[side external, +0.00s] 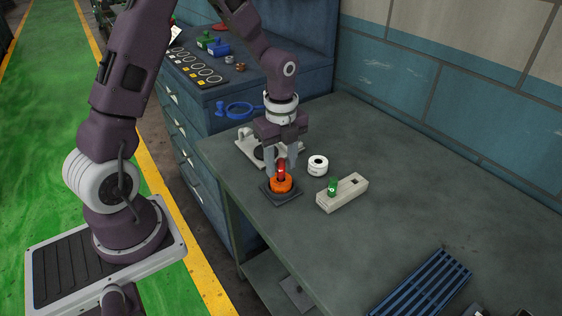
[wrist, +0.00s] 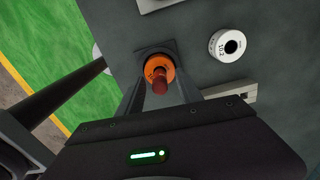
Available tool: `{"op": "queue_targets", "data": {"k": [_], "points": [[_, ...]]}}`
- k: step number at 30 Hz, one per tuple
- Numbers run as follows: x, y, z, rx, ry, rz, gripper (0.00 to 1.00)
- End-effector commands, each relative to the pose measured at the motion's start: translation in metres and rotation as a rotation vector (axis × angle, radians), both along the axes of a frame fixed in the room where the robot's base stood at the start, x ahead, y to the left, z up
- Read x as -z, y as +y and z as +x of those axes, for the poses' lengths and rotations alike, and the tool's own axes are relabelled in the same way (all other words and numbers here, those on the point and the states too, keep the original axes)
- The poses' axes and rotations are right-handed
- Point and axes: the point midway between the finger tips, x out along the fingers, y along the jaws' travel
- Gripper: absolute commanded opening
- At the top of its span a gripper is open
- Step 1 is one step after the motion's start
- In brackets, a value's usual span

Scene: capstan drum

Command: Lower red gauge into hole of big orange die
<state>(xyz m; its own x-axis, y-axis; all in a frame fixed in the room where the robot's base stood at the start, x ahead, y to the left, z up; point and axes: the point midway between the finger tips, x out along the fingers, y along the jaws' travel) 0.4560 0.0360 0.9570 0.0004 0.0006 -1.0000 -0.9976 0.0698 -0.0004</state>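The big orange die (side external: 281,185) is a short orange ring on a dark square base (side external: 268,193) near the table's left edge. It also shows in the wrist view (wrist: 150,66). The red gauge (side external: 281,169) stands roughly upright over the die, between my fingertips. In the wrist view the red gauge (wrist: 160,82) overlaps the orange ring. Whether its lower end is inside the hole is hidden. My gripper (side external: 281,168) points down above the die, with its fingers on both sides of the gauge. I cannot tell whether both fingers touch it.
A white ring (side external: 318,165), also in the wrist view (wrist: 228,45), stands right of the die. A pale block (side external: 343,193) with a green gauge (side external: 332,187) is further right. A light fixture (side external: 247,146) lies behind. A blue rack (side external: 422,285) is front right; the middle right table is clear.

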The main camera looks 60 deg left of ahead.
Motion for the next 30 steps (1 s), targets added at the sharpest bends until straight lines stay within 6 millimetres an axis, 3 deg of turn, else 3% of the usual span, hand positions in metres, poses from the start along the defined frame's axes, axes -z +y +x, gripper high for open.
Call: {"op": "queue_targets", "data": {"k": [9,18,21,30], "points": [[-0.004,0.0,0.001,0.0,-0.002,0.0,0.43],[-0.061,0.0,0.001,-0.001,-0.004,0.001,0.43],[-0.07,0.0,0.0,0.0,-0.002,0.001,0.43],[-0.071,0.0,0.0,0.0,0.001,0.0,0.43]]}}
